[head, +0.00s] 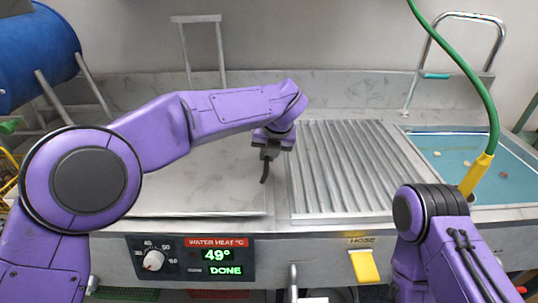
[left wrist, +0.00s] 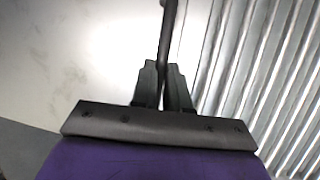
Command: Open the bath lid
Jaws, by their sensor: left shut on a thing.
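A flat, pale metal lid panel (head: 205,190) lies level on the left part of the counter, and it looks closed. It also shows in the left wrist view (left wrist: 75,65). My left gripper (head: 268,150) is above the panel's right side, near the ribbed section. It is shut on a thin black rod (head: 264,173) with a bent lower end. In the left wrist view the rod (left wrist: 167,40) runs out between the fingers of the gripper (left wrist: 163,72). I cannot tell whether the rod touches the lid. My right gripper is out of view.
A ribbed metal drainboard (head: 350,165) lies right of the lid. A blue-green water basin (head: 465,155) is at the far right, with a green hose (head: 470,65) above it. The front heat panel (head: 190,260) reads 49° and DONE. A blue drum (head: 35,55) stands back left.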

